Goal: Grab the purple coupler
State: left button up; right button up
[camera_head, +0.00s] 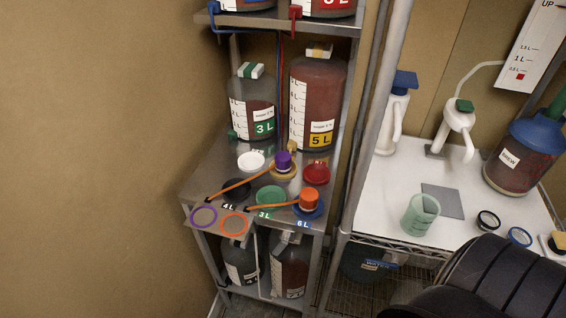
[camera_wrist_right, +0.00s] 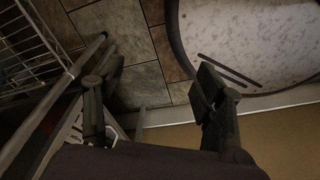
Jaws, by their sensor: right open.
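The purple coupler (camera_head: 283,162) is a small purple cap-like piece in the head view. It stands on the middle shelf (camera_head: 212,178) of the metal rack, at or on a tan round lid (camera_head: 284,173); an orange rod (camera_head: 237,188) runs from near it down to the left. My right gripper (camera_wrist_right: 152,98) shows only in the wrist view. Its two dark fingers are wide apart with nothing between them, over a tiled floor. The coupler is not in the wrist view. My left gripper is not in view.
Around the coupler lie a white lid (camera_head: 251,161), a red lid (camera_head: 316,174), a green lid (camera_head: 270,197) and an orange coupler (camera_head: 309,199). Purple (camera_head: 203,217) and orange rings mark the shelf front. Large bottles stand behind. A rack post (camera_head: 372,130) separates the white counter (camera_head: 390,208).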

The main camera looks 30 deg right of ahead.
jog(key=w+a+r+t+p, duration=0.1)
jog(key=w+r, duration=0.6)
jog(key=r, duration=0.2)
jog(key=w+a+r+p, duration=0.1)
jog(key=w+r, duration=0.5)
jog(key=r, duration=0.3)
notch_tip(320, 180, up, 27)
jog(key=t+p, duration=0.1)
jog(key=p, duration=0.2)
jog(key=n+t+h+p, duration=0.2)
jog(key=n+t+h, duration=0.6)
jog(key=n, duration=1.9)
send_near(283, 160)
jog(key=x, duration=0.6)
jog(key=shift+s+d+f, duration=0.1)
jog(key=shift+d+f, duration=0.1)
jog(key=shift+f, duration=0.1)
jog(key=shift+w+r+p+x, duration=0.1)
jog(key=shift+p+x, duration=0.05)
jog(key=shift+x, duration=1.25)
jog(key=shift+w+r+p+x, duration=0.1)
jog(key=shift+r+p+x, duration=0.05)
jog(key=shift+x, duration=1.2)
jog(key=shift+a, duration=0.15)
